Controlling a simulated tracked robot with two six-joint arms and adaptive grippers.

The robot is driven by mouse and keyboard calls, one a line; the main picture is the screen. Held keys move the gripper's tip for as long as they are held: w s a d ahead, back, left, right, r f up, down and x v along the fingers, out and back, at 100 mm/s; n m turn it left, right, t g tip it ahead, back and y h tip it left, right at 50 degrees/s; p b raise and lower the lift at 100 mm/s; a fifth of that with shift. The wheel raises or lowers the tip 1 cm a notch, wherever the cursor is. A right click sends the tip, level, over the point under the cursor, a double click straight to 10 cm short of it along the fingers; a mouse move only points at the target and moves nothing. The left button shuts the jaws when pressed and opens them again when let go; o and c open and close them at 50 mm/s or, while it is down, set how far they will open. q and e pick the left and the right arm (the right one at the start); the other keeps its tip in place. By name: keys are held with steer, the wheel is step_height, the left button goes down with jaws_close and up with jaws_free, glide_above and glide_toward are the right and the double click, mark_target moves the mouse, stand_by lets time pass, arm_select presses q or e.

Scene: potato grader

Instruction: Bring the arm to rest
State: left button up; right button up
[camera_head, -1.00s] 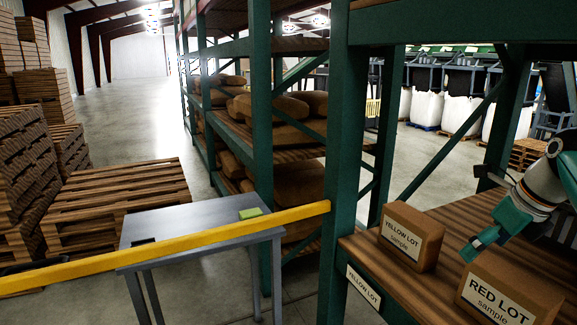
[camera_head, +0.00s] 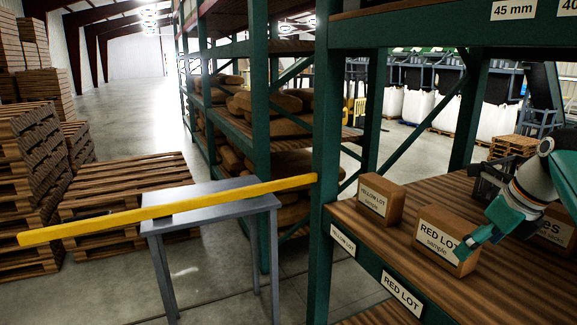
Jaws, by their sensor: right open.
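My right gripper (camera_head: 472,243), teal, comes in from the right above the wooden shelf. It is open, with nothing seen between its fingers. Its fingertips are in front of the right part of the brown RED LOT sample box (camera_head: 432,243) and cover some of its label; I cannot tell whether they touch it. The smaller YELLOW LOT sample box (camera_head: 380,201) stands to the left on the same shelf (camera_head: 350,215), clear of the gripper. My left gripper is not in view.
A green rack post (camera_head: 325,160) stands left of the boxes. A yellow bar (camera_head: 170,208) reaches left from it, across a grey table (camera_head: 205,205). A black crate (camera_head: 487,183) and another box (camera_head: 556,228) are near my right arm. Pallets (camera_head: 120,190) stand at left.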

steer(key=s+a+f+n+g+y, duration=0.15)
steer(key=a+f, duration=0.35)
steer(key=f, duration=0.6)
steer(key=s+a+f+n+g, duration=0.2)
steer(key=a+f+n+g, duration=0.15)
steer(key=f, duration=0.85)
steer(key=s+a+f+n+g, duration=0.1)
steer(key=s+a+f+g, duration=0.1)
steer(key=a+f, duration=0.65)
steer(key=s+a+f+n+t, duration=0.1)
steer(key=s+a+f+n, duration=0.3)
steer(key=s+f+n, duration=0.5)
steer(key=s+a+f+n+t+p, duration=0.1)
steer(key=s+a+f+n, duration=0.3)
steer(key=s+f+n, duration=0.6)
steer(key=shift+s+a+n+t+y, duration=0.35)
steer(key=shift+n+t, duration=0.45)
steer(key=shift+n, duration=1.4)
steer(key=shift+s+d, duration=0.1)
